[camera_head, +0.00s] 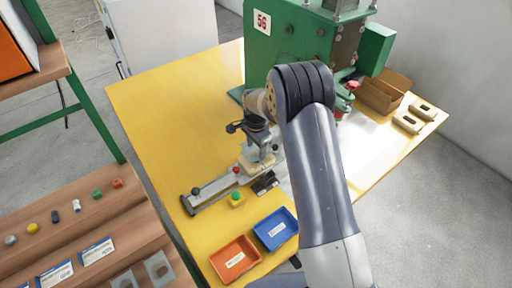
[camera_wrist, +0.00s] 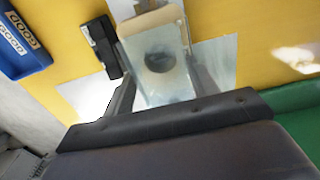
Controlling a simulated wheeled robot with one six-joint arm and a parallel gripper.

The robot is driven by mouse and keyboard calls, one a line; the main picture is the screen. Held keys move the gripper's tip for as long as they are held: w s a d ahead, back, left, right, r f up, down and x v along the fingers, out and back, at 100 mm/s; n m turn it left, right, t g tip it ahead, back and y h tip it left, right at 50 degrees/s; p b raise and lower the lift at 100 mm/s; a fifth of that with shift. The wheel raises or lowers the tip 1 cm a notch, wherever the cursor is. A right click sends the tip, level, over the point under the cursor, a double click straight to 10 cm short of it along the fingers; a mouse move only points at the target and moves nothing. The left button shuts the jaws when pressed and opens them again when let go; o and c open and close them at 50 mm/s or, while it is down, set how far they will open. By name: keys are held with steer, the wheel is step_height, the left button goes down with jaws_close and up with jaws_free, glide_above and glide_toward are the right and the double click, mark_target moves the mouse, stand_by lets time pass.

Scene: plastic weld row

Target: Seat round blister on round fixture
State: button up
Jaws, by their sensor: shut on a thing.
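My gripper (camera_head: 260,152) is low over the metal slide (camera_head: 212,191) on the yellow table. In the wrist view its two fingers (camera_wrist: 162,75) are shut on the round blister (camera_wrist: 165,92), a clear, pale sheet with a dark round area in its middle. A beige block (camera_head: 258,166), seemingly the round fixture, sits on the slide directly below my gripper. The blister overlaps the block in the wrist view; I cannot tell whether they touch.
A green press (camera_head: 270,45) marked 56 stands behind. A black part (camera_wrist: 102,45) lies close beside the fixture. Red (camera_head: 235,260) and blue (camera_head: 276,229) trays are in front. A cardboard box (camera_head: 384,92) and beige blocks (camera_head: 407,122) lie right. The table's left side is clear.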

steer(key=shift+f+b, duration=1.05)
steer(key=shift+f, duration=0.35)
stand_by(0.4)
steer(key=o, duration=0.9)
steer(key=shift+c, duration=0.6)
steer(key=c, duration=0.3)
steer(key=shift+c, duration=0.2)
steer(key=shift+r, duration=0.1)
steer(key=shift+r+p, duration=1.8)
steer(key=shift+r, duration=1.65)
